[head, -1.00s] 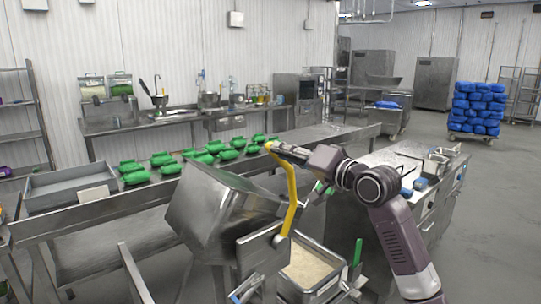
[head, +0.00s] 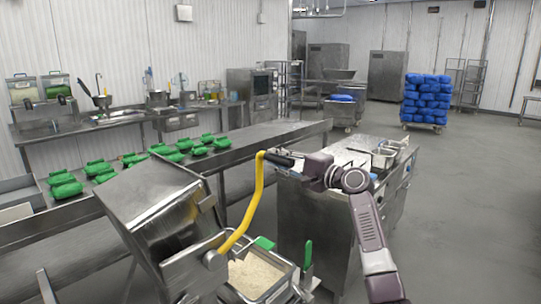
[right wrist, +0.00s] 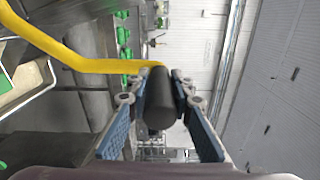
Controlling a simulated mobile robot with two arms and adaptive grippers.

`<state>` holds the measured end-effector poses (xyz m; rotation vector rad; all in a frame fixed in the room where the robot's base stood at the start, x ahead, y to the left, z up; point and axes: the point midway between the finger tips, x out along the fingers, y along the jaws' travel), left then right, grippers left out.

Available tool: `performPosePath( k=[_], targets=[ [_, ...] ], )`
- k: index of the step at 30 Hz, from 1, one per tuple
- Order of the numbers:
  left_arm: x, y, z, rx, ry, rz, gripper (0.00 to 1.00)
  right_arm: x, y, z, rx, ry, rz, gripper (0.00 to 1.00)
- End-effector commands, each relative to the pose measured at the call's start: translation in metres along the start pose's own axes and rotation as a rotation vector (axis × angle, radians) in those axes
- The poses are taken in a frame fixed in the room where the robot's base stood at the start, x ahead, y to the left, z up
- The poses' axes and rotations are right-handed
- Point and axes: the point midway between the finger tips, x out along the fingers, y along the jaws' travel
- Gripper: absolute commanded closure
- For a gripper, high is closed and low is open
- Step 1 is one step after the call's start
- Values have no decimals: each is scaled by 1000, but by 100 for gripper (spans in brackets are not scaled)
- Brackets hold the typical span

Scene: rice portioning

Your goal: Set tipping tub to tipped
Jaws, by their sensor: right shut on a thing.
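The tipping tub (head: 150,210) is a large grey metal box at the lower left of the head view; it stands tilted. A bent yellow lever (head: 256,195) rises from its side, leaning right, and ends in a black handle (right wrist: 160,103). My right gripper (head: 290,161) is shut on the black handle; in the right wrist view its blue-padded fingers (right wrist: 160,110) lie on both sides of the handle. Pale rice (head: 255,275) lies in a metal pan (head: 284,287) below and right of the tub. The tub's inside is hidden. My left gripper is out of view.
A long metal table (head: 285,130) behind the tub carries several green packs (head: 65,190). A metal counter (head: 325,215) stands close to my right arm. Blue sacks (head: 427,100) are stacked at the back right. The floor on the right is clear.

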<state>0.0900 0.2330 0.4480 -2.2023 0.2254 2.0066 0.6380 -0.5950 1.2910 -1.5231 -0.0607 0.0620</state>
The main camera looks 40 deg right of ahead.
Motion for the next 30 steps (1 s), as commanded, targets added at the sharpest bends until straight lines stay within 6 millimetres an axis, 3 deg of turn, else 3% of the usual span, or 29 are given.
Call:
performPosePath(
  k=[6, 20, 21, 25, 30],
  targets=[
    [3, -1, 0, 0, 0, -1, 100, -1, 10, -12, 49, 11, -5, 100],
    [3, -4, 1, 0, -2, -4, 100, -1, 13, -12, 61, 10, -2, 100],
    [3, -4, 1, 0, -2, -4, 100, -1, 13, -12, 61, 9, -2, 76],
    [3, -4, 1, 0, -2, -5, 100, -1, 13, -11, 61, 6, -1, 62],
    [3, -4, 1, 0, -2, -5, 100, 0, 14, -10, 61, 3, 0, 62]
  ],
)
